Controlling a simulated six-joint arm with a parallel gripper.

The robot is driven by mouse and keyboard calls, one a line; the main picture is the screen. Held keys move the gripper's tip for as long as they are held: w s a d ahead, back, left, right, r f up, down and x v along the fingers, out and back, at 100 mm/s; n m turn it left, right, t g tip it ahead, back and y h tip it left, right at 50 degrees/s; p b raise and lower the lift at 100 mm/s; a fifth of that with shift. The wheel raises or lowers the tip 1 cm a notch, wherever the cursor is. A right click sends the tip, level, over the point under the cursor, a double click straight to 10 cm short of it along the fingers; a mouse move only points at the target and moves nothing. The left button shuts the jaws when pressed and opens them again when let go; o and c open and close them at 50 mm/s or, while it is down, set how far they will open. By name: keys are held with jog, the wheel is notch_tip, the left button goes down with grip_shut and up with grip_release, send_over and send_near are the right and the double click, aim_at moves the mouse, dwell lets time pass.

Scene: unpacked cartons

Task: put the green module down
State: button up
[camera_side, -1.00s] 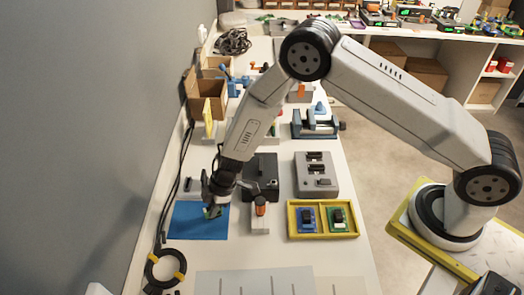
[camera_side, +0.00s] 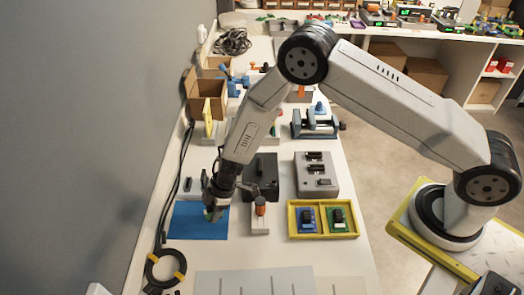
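My gripper (camera_side: 213,211) points down just over the blue mat (camera_side: 190,230). A small green piece, seemingly the green module (camera_side: 211,216), shows between its fingertips, and the gripper looks shut on it. The fingers hide much of it, and I cannot tell whether it touches the mat. Another green module (camera_side: 338,219) with a black part on top sits in the right compartment of the yellow tray (camera_side: 323,237).
A blue module (camera_side: 307,219) sits in the tray's left compartment. A stand with an orange-brown cylinder (camera_side: 260,206) is close right of the mat. A black fixture (camera_side: 263,168) and a grey block (camera_side: 316,176) stand behind.

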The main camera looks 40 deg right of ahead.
jog(key=shift+r, duration=0.2)
jog(key=shift+v, duration=0.75)
jog(key=v, duration=1)
jog(key=shift+r, duration=0.35)
jog(key=shift+s+d, duration=0.1)
jog(key=shift+d, duration=0.05)
